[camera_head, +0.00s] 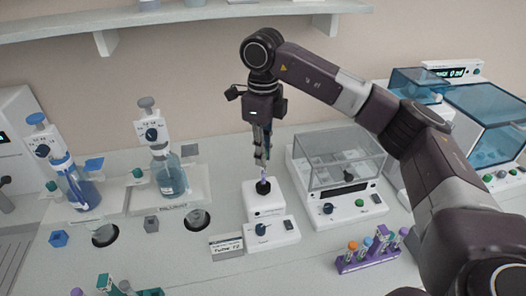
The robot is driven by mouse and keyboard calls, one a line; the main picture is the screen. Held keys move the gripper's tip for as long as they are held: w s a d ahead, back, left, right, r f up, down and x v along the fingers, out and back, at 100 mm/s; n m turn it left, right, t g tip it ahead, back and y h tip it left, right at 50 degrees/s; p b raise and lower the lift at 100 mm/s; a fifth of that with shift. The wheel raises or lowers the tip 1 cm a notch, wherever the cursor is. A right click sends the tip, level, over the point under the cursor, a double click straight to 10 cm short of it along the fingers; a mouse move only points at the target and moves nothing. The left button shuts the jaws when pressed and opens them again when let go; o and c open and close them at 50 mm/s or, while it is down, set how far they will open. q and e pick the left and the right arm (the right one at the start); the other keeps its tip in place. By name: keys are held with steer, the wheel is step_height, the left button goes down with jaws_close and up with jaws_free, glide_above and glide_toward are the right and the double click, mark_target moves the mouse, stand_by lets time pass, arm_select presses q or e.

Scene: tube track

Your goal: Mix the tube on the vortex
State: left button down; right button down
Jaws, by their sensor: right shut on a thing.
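The vortex mixer (265,205) is a small white device with a black cup (263,187) on top and a dark knob on its front. My right gripper (261,165) points straight down above the cup. It is shut on a small tube (259,180) with a purplish tint, whose lower end is at the cup. Whether the tube touches the cup is too small to tell. My left gripper is not in view.
A purple rack (368,254) with several capped tubes stands at the front right. A clear-lidded device (340,165) is right of the mixer. Bottle dispensers (168,172) stand left. A label card (226,246) lies in front. My right arm spans the right side.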

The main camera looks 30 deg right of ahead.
steer(key=shift+f+b, duration=0.45)
steer(key=shift+f, duration=0.2)
stand_by(0.8)
steer(key=shift+f, duration=0.25)
steer(key=shift+f+b, duration=0.4)
steer(key=shift+b, duration=0.05)
stand_by(1.7)
steer(key=shift+r, duration=0.1)
stand_by(3.3)
steer(key=shift+r+p, duration=2.35)
steer(key=shift+r, duration=1.1)
